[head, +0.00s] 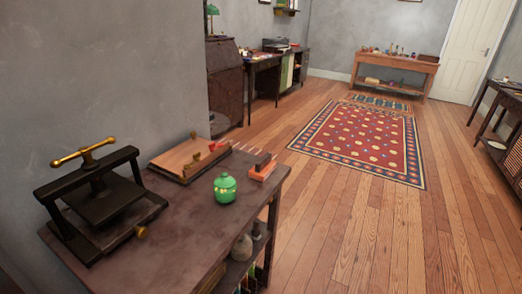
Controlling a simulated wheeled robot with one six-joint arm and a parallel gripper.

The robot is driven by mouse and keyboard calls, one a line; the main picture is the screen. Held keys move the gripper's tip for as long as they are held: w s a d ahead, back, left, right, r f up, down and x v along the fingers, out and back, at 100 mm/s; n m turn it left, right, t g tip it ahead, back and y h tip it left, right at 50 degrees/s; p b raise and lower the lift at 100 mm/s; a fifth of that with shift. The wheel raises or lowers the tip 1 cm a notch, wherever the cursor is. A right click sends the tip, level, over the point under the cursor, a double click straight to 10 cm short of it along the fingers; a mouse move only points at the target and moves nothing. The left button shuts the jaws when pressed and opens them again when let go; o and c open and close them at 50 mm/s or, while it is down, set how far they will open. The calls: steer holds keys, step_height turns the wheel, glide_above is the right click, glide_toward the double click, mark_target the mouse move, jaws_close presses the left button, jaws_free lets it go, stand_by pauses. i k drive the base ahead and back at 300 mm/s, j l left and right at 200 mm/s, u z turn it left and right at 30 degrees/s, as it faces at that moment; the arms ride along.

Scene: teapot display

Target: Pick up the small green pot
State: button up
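The small green pot (225,188) stands upright on the dark wooden table (185,220) in the lower left of the head view. It is round and shiny, with a lid and a knob on top. It sits near the table's right edge and nothing covers it. My gripper does not show in this view, so its place relative to the pot cannot be seen.
A black press with a brass handle (97,195) stands left of the pot. A wooden board (183,160) and an orange block (262,170) lie behind it. Open floor (350,240) and a red rug (365,140) are to the right.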

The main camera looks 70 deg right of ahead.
mark_target(224, 186)
steer(key=z, duration=1.45)
